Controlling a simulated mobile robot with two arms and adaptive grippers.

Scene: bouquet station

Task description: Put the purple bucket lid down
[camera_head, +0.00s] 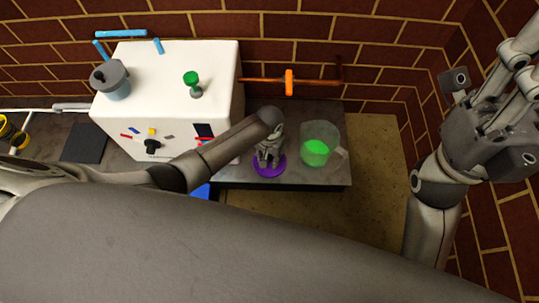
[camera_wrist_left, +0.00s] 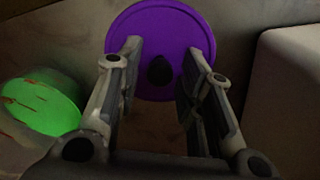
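My left gripper (camera_head: 268,154) is above the lid, pointing down. In the wrist view its fingers (camera_wrist_left: 158,75) are spread on both sides of the knob, with gaps between. The lid seems to lie flat, though its contact with the counter is hard to see. My right gripper (camera_head: 490,75) is raised at the right, fingers apart and empty.
A clear jug (camera_head: 318,146) with green liquid stands on the counter (camera_head: 325,178) just right of the lid. The white box (camera_head: 170,75) stands to the left, with a grey-lidded pot (camera_head: 112,78) and a green-topped knob (camera_head: 191,80) on it. An orange valve handle (camera_head: 289,82) is on the wall pipe.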

